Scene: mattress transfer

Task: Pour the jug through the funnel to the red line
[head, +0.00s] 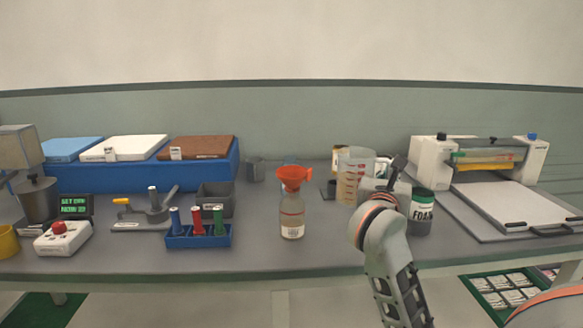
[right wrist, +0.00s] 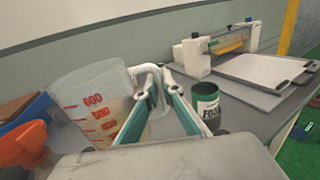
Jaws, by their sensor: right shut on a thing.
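The clear bottle (head: 292,219) stands upright on the bench with the orange funnel (head: 293,175) seated in its neck. A red line shows around the bottle's body. The translucent jug (head: 353,170) with red markings is just right of the funnel and looks roughly upright. It also shows large in the right wrist view (right wrist: 88,105), with pale brown contents low down. My right gripper (right wrist: 152,85) is shut on the jug's white handle. Whether the jug's base touches the bench is hidden by my arm. The left gripper is not in view.
A dark FOAM can (head: 421,212) stands close right of my right gripper. A white press-like machine (head: 490,175) fills the bench's right side. A blue rack with coloured tubes (head: 199,236) stands left of the bottle. Bare bench lies in front of the bottle.

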